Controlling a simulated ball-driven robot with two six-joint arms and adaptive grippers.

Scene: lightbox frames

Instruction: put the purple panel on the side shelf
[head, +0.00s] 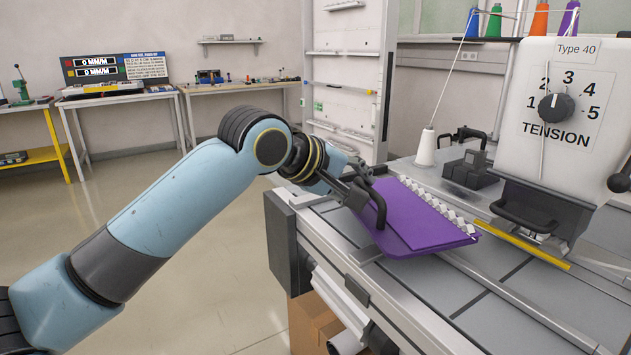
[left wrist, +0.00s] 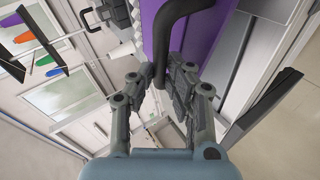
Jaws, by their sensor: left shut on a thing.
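The purple panel (head: 432,224) has a white zigzag trim along its far right edge and lies flat on or just above the grey sewing table (head: 490,290). A curved black handle (head: 380,212) rises from the panel's near left part. My left gripper (head: 362,182) is at that handle, at the panel's left end. In the left wrist view its fingers (left wrist: 170,85) close around the black handle (left wrist: 183,14), with the purple panel (left wrist: 210,38) behind. Whether the panel touches the table cannot be told. My right gripper is not in view.
The sewing machine (head: 570,85) stands at the right, with a yellow strip (head: 530,245) below it. A white thread cone (head: 426,148) stands behind the panel. A small wall shelf (head: 230,41) and workbenches (head: 240,86) are at the back. The floor at left is clear.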

